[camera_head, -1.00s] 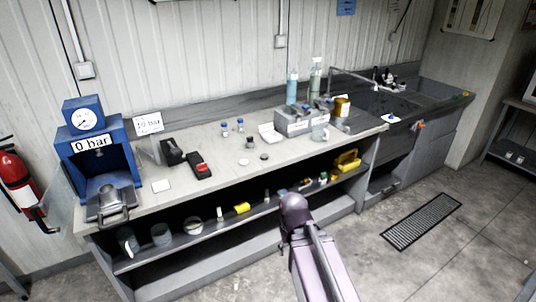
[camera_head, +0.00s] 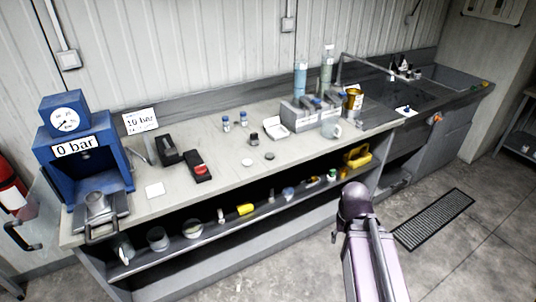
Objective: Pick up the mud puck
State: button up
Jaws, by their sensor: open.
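Either could be the mud puck; at this size I cannot tell which. Both lie flat and apart from each other, with nothing touching them. A part of my own arm rises at the lower right, in front of the bench and right of the discs. My gripper's fingers do not show.
A blue press (camera_head: 85,150) stands at the bench's left end. A lower shelf (camera_head: 205,240) holds several items. The floor in front is clear.

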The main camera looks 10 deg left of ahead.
aim_at(269, 156)
jog(key=u, duration=0.15)
jog(key=i, duration=0.95)
jog(key=u, duration=0.4)
